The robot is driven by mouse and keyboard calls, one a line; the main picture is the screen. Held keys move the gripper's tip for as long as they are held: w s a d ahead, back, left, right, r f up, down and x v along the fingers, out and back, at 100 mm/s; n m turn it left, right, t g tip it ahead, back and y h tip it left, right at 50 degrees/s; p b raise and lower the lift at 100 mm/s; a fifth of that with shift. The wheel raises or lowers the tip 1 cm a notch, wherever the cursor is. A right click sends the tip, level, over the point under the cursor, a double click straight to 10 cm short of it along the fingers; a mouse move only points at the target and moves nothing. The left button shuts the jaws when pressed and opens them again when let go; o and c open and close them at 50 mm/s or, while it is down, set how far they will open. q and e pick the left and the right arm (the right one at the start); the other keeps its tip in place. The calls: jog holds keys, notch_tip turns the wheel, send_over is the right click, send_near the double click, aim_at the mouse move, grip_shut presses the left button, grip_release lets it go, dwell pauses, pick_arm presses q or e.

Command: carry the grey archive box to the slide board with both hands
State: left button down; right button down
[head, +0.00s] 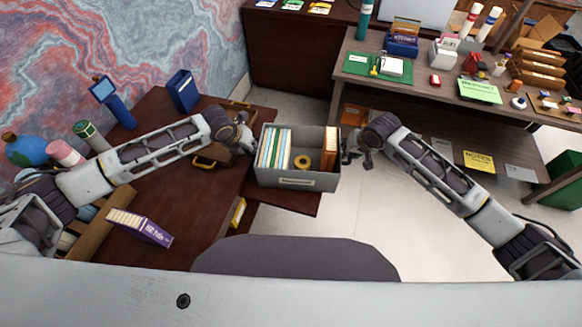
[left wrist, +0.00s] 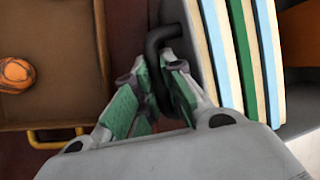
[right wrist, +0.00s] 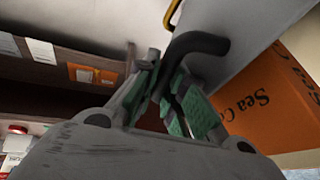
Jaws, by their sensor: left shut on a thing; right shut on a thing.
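The grey archive box (head: 297,181) is in the middle of the head view, upright, with files, a brown book and a yellow ring inside. My left gripper (head: 246,146) is shut on its left handle; the black handle (left wrist: 160,40) shows between the green pads in the left wrist view. My right gripper (head: 349,158) is shut on its right handle, also black in the right wrist view (right wrist: 195,43). A dark reddish-brown board (head: 285,199), likely the slide board, juts from the desk under the box. I cannot tell whether the box touches it.
The reddish desk (head: 200,180) at left holds a purple box (head: 140,227), a blue bin (head: 183,91) and a brown tray (left wrist: 45,110). A grey-brown table (head: 430,92) with several items stands at back right. A dark seat (head: 295,259) is in front. Pale floor lies at right.

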pick_arm(q)
jog(key=shift+w+a+f, duration=0.1)
jog(key=shift+a+f, duration=0.1)
pick_arm(e)
jog(key=shift+w+d+f, duration=0.1)
jog(key=shift+d+f, duration=0.05)
jog(key=shift+d, duration=0.05)
pick_arm(q)
jog(key=c, duration=1.5)
grip_release()
pick_arm(e)
jog(key=c, duration=1.5)
grip_release()
pick_arm(q)
jog(key=shift+d, duration=0.1)
pick_arm(e)
jog(key=shift+a, duration=0.1)
pick_arm(q)
jog(key=shift+d, duration=0.1)
pick_arm(e)
jog(key=shift+a, duration=0.1)
pick_arm(q)
jog(key=shift+s+r, duration=0.1)
jog(key=shift+s, duration=0.1)
jog(key=v, duration=0.7)
jog(key=shift+r, duration=0.4)
jog(key=shift+s, duration=0.1)
pick_arm(e)
jog(key=v, duration=1.2)
